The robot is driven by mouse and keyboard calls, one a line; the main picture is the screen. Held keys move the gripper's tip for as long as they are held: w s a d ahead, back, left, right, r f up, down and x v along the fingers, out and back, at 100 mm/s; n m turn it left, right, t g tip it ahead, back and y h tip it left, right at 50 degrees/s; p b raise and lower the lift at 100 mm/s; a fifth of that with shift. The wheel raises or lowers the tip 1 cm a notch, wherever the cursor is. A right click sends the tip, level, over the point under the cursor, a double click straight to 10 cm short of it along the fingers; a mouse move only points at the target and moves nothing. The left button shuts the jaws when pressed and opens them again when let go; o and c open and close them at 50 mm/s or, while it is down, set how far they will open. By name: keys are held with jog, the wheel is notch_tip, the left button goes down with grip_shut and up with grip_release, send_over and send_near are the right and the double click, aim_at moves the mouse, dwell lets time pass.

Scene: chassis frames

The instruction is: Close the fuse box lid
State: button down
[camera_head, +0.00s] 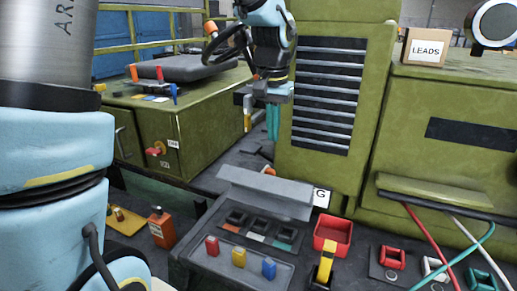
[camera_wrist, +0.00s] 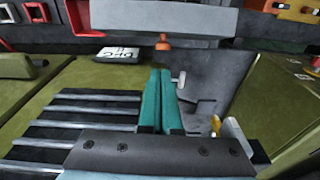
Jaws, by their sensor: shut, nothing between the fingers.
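The fuse box (camera_head: 190,262) is a dark grey box low in the middle of the head view, with its inside showing dark sockets and red, yellow and blue fuses. Its grey lid (camera_head: 265,188) is open, standing at the far edge of the box. The lid also shows as a pale grey slab (camera_wrist: 165,18) at the top of the wrist view. My gripper (camera_head: 272,128) points down above and beyond the lid, apart from it. Its teal fingers (camera_wrist: 160,75) are together with nothing between them.
A green cabinet with a louvred vent (camera_head: 328,95) stands close to the right of my gripper. A green chest (camera_head: 190,130) is at the left. A red bin (camera_head: 332,235) and a yellow-handled item (camera_head: 326,262) sit right of the box. Red, white and green cables (camera_head: 430,245) run at the far right.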

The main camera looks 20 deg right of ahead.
notch_tip(320, 180, down, 10)
jog(key=w+d+p, duration=0.1)
jog(key=p, duration=0.1)
jog(key=shift+w+d+r, duration=0.15)
jog(key=shift+w+d, duration=0.05)
jog(key=shift+w, duration=0.05)
jog(key=shift+a, duration=0.1)
dwell(0.4)
